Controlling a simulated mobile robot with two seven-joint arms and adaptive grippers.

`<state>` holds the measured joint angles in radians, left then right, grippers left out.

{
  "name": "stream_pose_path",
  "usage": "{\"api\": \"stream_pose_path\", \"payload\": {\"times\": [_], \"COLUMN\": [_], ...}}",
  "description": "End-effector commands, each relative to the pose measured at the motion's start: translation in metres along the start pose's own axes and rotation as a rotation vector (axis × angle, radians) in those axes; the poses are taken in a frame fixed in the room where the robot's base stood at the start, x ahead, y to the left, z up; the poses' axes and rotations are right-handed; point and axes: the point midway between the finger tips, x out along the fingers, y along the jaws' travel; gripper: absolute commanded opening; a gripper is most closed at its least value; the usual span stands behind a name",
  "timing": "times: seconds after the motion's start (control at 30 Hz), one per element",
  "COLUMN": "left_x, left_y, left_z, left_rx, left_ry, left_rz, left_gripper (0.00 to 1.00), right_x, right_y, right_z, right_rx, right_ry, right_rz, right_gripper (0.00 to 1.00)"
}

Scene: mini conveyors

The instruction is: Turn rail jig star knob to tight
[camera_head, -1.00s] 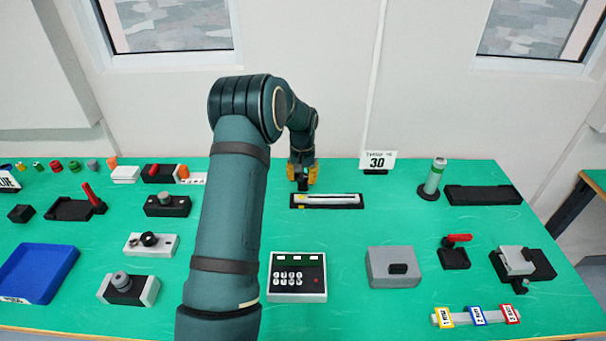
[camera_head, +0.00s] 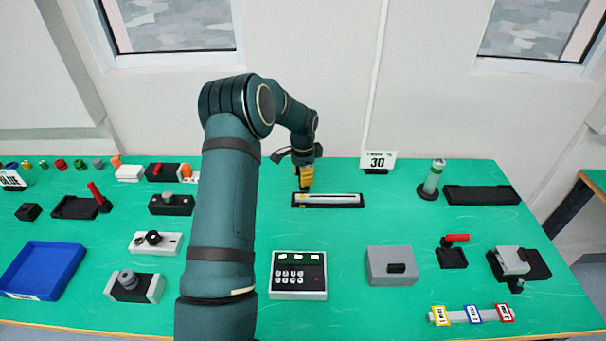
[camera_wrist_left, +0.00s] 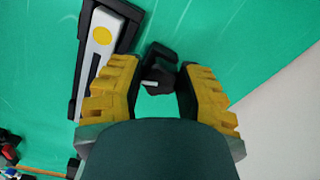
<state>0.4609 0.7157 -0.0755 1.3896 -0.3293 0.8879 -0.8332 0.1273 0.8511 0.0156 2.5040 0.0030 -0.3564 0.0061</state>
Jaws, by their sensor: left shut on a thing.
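The rail jig (camera_head: 348,206) is a long black frame with a pale bar in it, at the middle back of the green table. In the left wrist view the jig (camera_wrist_left: 88,75) shows at upper left, with a yellow dot on its pale bar. My left gripper (camera_head: 305,189) points down at the jig's left back side. The fingertips hide part of the knob. My right gripper is not in view.
A sign reading 30 (camera_head: 377,161) and a green-grey cylinder (camera_head: 433,178) stand right of the jig. A keypad box (camera_head: 298,294) and a grey box (camera_head: 391,266) lie in front. Several small devices and a blue tray (camera_head: 40,268) are at left. The table around the jig is clear.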

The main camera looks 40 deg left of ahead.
Motion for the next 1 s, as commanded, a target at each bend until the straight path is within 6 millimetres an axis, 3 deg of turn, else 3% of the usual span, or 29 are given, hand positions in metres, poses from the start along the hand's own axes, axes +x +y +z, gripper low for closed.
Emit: {"api": "stream_pose_path", "payload": {"times": [0.4, 1.0], "left_x": [0.0018, 0.0023], "left_y": [0.0000, -0.0002], "left_z": [0.0004, 0.0000], "left_rx": [0.286, 0.380], "left_ry": [-0.003, -0.002], "left_rz": [0.005, 0.006], "left_gripper": [0.01, 0.01], "right_x": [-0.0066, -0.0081], "right_y": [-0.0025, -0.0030], "right_z": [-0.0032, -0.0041], "right_rx": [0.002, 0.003], "right_ry": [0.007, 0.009], "right_rz": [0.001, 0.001], "right_gripper": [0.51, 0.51]}}
